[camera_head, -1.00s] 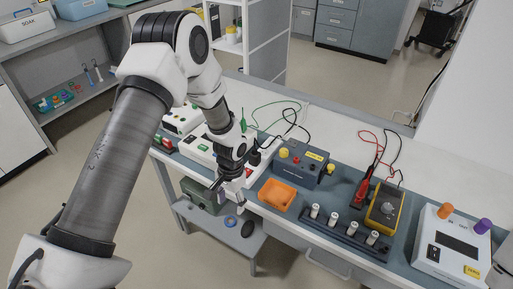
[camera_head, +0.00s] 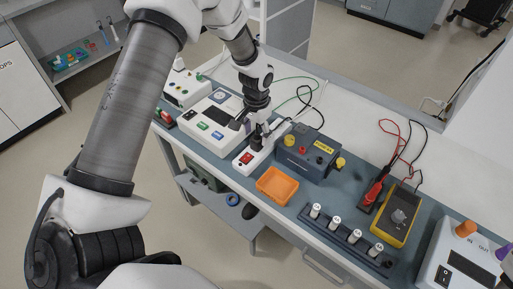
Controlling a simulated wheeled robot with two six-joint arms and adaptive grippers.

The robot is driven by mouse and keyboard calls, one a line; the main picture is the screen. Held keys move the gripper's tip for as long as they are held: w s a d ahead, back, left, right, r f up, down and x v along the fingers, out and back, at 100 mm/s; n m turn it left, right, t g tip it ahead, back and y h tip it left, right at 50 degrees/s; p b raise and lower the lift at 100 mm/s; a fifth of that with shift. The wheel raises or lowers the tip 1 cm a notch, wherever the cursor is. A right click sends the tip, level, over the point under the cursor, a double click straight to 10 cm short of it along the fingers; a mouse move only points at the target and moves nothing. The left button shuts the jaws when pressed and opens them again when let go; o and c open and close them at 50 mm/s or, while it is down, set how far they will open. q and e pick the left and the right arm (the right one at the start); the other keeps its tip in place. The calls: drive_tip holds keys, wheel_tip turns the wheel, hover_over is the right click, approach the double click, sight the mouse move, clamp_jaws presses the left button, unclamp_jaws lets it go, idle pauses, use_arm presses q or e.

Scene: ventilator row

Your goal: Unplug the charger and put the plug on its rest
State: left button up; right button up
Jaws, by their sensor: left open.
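A white power strip (camera_head: 243,161) with a red switch lies on the blue-grey bench mat, left of the dark blue box. My left gripper (camera_head: 262,134) points down over the strip, open. Its fingers are at a dark plug-like shape on the strip; fingers and plug blend together, so I cannot tell whether they touch. A black cable (camera_head: 306,98) loops on the bench behind the strip. I cannot make out which thing is the plug's rest. My right gripper is not in view.
An orange tray (camera_head: 277,198) sits in front of the dark blue box (camera_head: 309,157). A white instrument (camera_head: 206,125) stands close left of the gripper. A dark rack (camera_head: 345,238) with white cylinders and a yellow meter (camera_head: 396,216) stand to the right.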

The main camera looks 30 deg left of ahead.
sight(257, 133)
use_arm(q)
drive_tip(key=f, duration=0.3)
drive_tip(key=shift+w+f+b, duration=0.1)
drive_tip(key=shift+w+b, duration=0.25)
drive_tip(key=shift+w, duration=0.05)
drive_tip(key=shift+s, duration=0.35)
drive_tip(key=shift+w, duration=0.2)
drive_tip(key=shift+s, duration=0.1)
clamp_jaws()
